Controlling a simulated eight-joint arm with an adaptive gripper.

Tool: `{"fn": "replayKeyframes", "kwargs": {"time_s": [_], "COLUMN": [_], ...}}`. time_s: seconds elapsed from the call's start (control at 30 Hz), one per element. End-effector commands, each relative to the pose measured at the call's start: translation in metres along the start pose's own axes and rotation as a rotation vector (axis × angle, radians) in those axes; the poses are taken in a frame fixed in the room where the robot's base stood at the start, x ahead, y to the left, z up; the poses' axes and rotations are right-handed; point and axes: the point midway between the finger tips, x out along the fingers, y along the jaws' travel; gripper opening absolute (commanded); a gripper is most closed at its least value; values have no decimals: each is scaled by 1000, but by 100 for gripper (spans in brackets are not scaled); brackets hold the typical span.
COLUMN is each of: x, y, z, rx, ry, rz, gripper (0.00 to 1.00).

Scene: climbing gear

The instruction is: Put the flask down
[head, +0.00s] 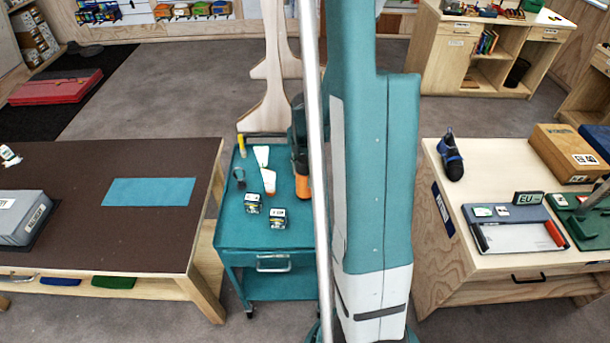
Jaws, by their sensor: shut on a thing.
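My gripper (299,160), dark and partly hidden behind my pale pole and teal column, points down over the right part of the teal trolley (232,236). It is shut on the orange flask (303,187), whose lower part shows below the fingers. The flask looks about upright. I cannot tell whether its base touches the trolley top or hangs just above it.
A brown-topped table (80,230) is left, a pale workbench (480,185) right.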

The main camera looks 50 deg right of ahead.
Motion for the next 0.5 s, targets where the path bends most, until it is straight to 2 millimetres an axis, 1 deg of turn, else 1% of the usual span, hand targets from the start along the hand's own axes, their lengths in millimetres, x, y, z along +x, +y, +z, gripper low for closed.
{"fn": "replayKeyframes", "kwargs": {"time_s": [0.03,0.17,0.5], "x": [4,9,10], "y": [0,0,0], "z": [0,0,0], "rx": [0,0,0], "ry": [0,0,0], "rz": [0,0,0], "gripper": [23,23,23]}}
